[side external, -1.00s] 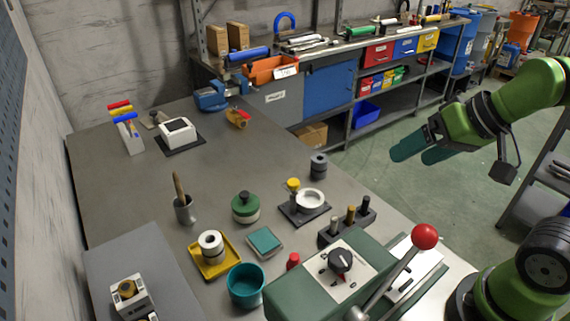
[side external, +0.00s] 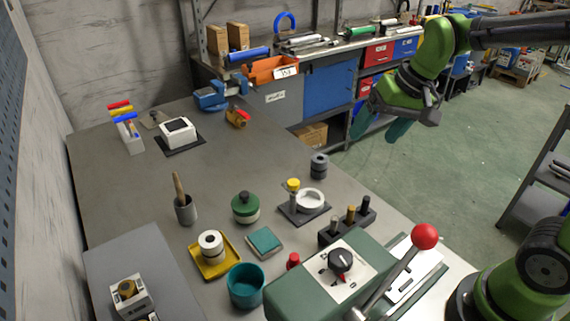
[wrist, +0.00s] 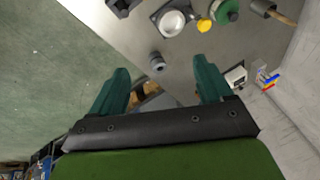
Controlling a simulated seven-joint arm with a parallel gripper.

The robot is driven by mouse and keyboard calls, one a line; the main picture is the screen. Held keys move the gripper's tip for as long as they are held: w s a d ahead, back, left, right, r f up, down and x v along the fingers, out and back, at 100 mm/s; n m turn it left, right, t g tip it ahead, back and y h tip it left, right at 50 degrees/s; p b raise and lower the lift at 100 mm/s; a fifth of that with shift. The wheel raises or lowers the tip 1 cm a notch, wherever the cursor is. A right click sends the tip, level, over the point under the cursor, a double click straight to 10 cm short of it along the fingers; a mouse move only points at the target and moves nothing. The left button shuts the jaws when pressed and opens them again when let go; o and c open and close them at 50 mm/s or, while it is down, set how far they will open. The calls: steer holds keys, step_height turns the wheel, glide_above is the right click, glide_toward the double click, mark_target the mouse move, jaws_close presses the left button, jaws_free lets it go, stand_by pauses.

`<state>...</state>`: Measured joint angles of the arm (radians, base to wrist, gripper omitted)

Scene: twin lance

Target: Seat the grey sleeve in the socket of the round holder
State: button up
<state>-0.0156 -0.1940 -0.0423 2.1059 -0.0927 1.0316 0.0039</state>
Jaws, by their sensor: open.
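The grey sleeve (side external: 319,165) stands upright near the table's right edge, and its dark top opening shows in the wrist view (wrist: 157,62). A white round holder (side external: 311,199) sits on a dark square plate just in front of the sleeve, with a yellow-capped post beside it. The holder also shows in the wrist view (wrist: 172,22). I cannot make out its socket clearly. My gripper (side external: 377,130) is open and empty, pointing down, to the right of the sleeve and above it. In the wrist view the sleeve appears between the fingers, well beyond them.
A dark block with several pegs (side external: 347,220) and a green machine with a red-knobbed lever (side external: 425,236) stand in front. A green-lidded jar (side external: 245,207), a teal cup (side external: 246,286) and a yellow tray (side external: 226,266) lie left. The table middle behind them is clear.

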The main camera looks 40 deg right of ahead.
steer(key=w+d+f+m+g+h, duration=0.1)
steer(key=w+d+f+g, duration=0.15)
steer(key=w, duration=0.65)
steer(key=w+d+f+m+g, duration=0.1)
steer(key=w+f, duration=0.3)
steer(key=w, duration=0.5)
glide_above(319, 166)
steer(key=w+d, duration=0.2)
steer(key=shift+m+g+h, duration=0.25)
steer(key=shift+m+h, duration=0.05)
steer(key=f, duration=0.9)
steer(key=shift+s+a, duration=0.2)
steer(key=shift+a, duration=0.05)
steer(key=shift+d+f, duration=0.1)
steer(key=shift+f, duration=2.8)
steer(key=c, duration=1.2)
